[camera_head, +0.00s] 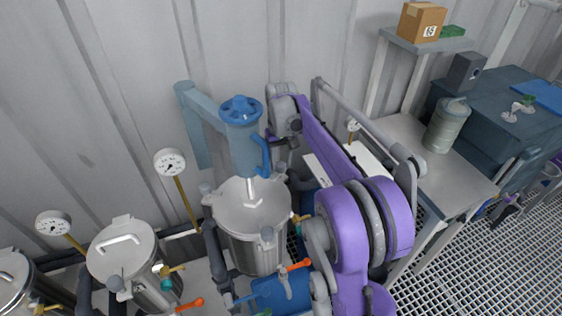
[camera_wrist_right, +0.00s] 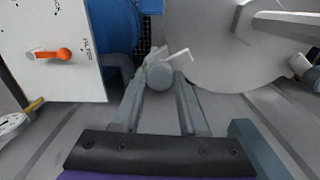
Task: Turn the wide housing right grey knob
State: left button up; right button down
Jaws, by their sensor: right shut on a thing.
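The wide housing (camera_head: 246,220) is a round grey metal vessel with a blue mixer head (camera_head: 243,140) above its lid. Grey knobs sit around its rim; one (camera_head: 281,168) is at the back right, just below my right gripper (camera_head: 283,150). In the right wrist view, a grey knob (camera_wrist_right: 160,74) with pale wings lies between the fingertips of my right gripper (camera_wrist_right: 160,88). The fingers are shut on it. My left gripper is not in view.
Smaller lidded vessels (camera_head: 122,248) and dial gauges (camera_head: 170,162) stand to the left. A white panel with an orange lever (camera_wrist_right: 64,54) is close by in the wrist view. A grey bench (camera_head: 415,150) bears a canister (camera_head: 447,125). Corrugated wall stands close behind.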

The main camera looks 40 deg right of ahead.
aim_at(281, 164)
jog(key=shift+c, duration=2.2)
grip_release()
jog(key=shift+r, duration=0.1)
notch_tip(281, 164, up, 11)
jog(key=shift+f+p, duration=0.2)
jog(key=shift+p, duration=0.2)
jog(key=shift+f, duration=0.1)
